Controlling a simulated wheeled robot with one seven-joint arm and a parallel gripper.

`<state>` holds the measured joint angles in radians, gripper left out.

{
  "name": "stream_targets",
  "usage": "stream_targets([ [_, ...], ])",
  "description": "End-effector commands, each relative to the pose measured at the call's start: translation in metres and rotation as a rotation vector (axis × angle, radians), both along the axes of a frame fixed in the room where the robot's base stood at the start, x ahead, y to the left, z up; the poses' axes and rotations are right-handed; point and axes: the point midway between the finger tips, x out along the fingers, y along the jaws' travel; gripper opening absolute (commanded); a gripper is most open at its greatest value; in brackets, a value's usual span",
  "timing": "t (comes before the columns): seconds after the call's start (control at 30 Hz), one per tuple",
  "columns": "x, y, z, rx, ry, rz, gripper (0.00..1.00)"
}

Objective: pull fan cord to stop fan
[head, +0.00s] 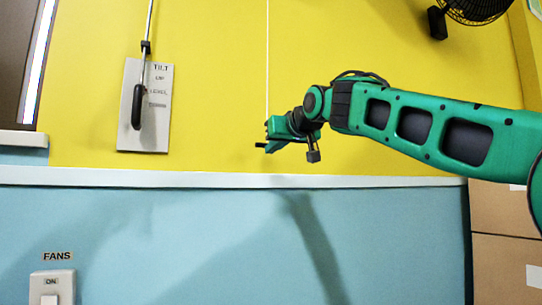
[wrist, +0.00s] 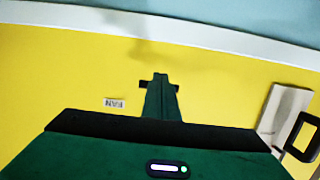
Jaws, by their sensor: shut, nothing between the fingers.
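The fan cord (head: 267,60) is a thin white line hanging straight down the yellow wall in the head view. Its lower end is hidden at my gripper (head: 268,145), which lies in line with it in the picture; I cannot tell whether they touch. My gripper also shows in the wrist view (wrist: 160,80), its green fingers shut together with nothing between them. I cannot make out the cord in the wrist view. A black caged fan (head: 476,8) is partly in view at the top right of the head view; whether it spins is unclear.
A white TILT plate (head: 145,105) with a metal rod and black handle (head: 137,106) is on the wall at left. A white ledge (head: 220,180) runs below. A FANS switch (head: 51,290) sits lower left. Cardboard boxes (head: 505,265) stand at right. A small FAN label (wrist: 115,103) is on the wall.

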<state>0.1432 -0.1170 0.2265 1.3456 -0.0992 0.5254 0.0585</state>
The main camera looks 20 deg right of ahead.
Motion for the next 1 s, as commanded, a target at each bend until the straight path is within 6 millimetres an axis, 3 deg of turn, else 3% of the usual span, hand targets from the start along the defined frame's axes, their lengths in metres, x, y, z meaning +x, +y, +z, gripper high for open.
stream_targets([
  [0.2,-0.016,-0.004,0.028,0.001,-0.005,-0.001,0.00],
  [0.7,-0.095,-0.017,0.042,0.000,-0.004,-0.002,0.00],
  [1.0,-0.107,-0.019,0.044,0.000,-0.002,0.000,0.00],
])
